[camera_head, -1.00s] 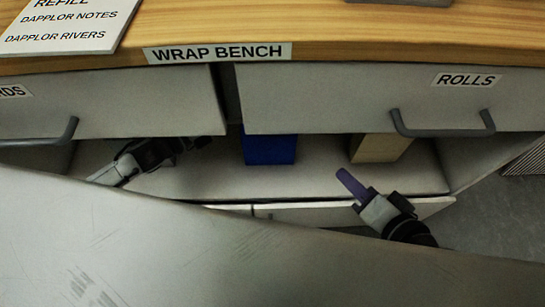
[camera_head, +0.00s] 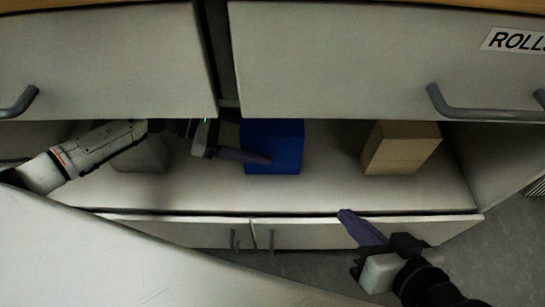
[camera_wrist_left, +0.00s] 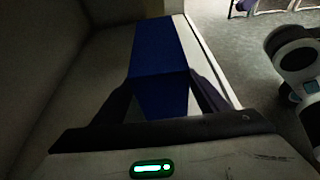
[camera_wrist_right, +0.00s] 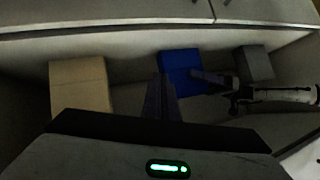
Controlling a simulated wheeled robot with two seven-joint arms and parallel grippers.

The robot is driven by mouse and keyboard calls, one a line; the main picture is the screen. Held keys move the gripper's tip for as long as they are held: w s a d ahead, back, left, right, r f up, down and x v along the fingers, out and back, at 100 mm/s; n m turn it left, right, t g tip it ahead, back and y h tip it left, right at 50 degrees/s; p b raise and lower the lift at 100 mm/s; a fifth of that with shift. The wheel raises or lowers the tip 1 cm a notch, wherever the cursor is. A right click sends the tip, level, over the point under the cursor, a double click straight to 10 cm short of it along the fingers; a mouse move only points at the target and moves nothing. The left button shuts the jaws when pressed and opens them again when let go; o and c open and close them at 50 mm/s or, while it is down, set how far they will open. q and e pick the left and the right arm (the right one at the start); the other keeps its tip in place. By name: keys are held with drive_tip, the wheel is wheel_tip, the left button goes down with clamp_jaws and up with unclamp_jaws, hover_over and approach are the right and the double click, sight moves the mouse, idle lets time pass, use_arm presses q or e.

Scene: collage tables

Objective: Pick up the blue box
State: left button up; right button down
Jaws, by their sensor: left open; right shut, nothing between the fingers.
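The blue box (camera_head: 285,145) stands on the open shelf under the bench, in the middle of the head view. My left gripper (camera_head: 246,156) reaches in from the left and is open at the box. In the left wrist view its fingers (camera_wrist_left: 160,102) lie on either side of the near end of the blue box (camera_wrist_left: 160,52), with no clear grip on it. The blue box (camera_wrist_right: 180,68) also shows in the right wrist view. My right gripper (camera_head: 362,228) is shut and empty, in front of the shelf's front edge at the right.
A tan box (camera_head: 402,150) stands on the shelf right of the blue one. A grey box (camera_head: 145,152) stands at the left, partly behind my left arm. Drawer fronts with handles (camera_head: 490,112) hang above the shelf (camera_head: 330,190); cabinet doors (camera_head: 310,236) lie below.

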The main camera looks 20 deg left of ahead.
sight(276, 167)
use_arm(q)
drive_tip(key=x, duration=0.3)
drive_tip(key=shift+d+b, duration=0.3)
drive_tip(key=shift+d, duration=0.1)
drive_tip(key=c, duration=1.6)
drive_tip(key=shift+r, duration=0.15)
